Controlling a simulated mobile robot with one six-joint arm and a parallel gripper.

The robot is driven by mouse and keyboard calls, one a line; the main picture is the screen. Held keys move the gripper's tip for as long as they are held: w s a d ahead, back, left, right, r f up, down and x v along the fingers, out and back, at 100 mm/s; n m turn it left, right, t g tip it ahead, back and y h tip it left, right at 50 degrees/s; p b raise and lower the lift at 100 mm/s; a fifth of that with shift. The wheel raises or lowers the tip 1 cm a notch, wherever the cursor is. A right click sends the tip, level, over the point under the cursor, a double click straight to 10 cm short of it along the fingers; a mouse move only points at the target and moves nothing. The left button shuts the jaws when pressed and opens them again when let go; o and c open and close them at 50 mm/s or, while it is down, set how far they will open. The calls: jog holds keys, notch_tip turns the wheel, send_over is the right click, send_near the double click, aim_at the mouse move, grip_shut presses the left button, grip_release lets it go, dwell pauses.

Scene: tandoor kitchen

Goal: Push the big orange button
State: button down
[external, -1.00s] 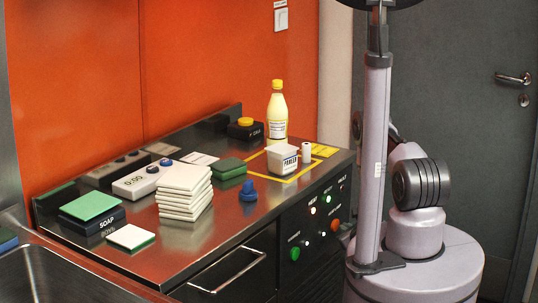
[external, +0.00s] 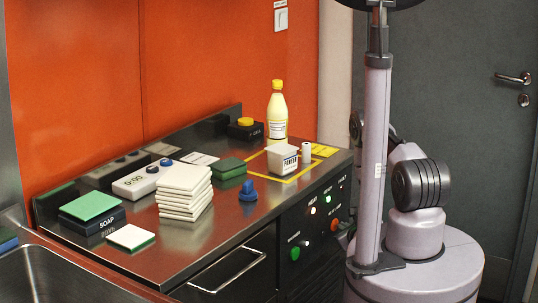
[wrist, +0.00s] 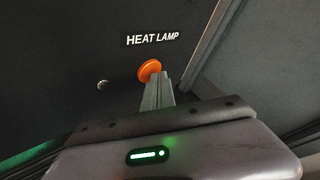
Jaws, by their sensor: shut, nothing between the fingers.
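The orange button (wrist: 149,70) is a round knob on a dark panel under the white words HEAT LAMP in the wrist view. It also shows as a small orange-red spot on the counter's front panel (external: 334,224) in the external view. My gripper (wrist: 160,78) is shut and empty. Its fingertips are at the button's lower right edge in the wrist view and overlap a little of it. I cannot tell whether they touch it. In the external view my gripper is mostly hidden behind my column and hard to make out.
A small round metal fitting (wrist: 103,85) is left of the button. The front panel also carries a green knob (external: 295,254) and several small lights.

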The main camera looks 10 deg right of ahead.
jog(key=shift+s+d, duration=0.35)
jog(key=s+d, duration=0.4)
jog(key=shift+s+d+p, duration=0.1)
jog(key=shift+p, duration=0.25)
dwell(0.3)
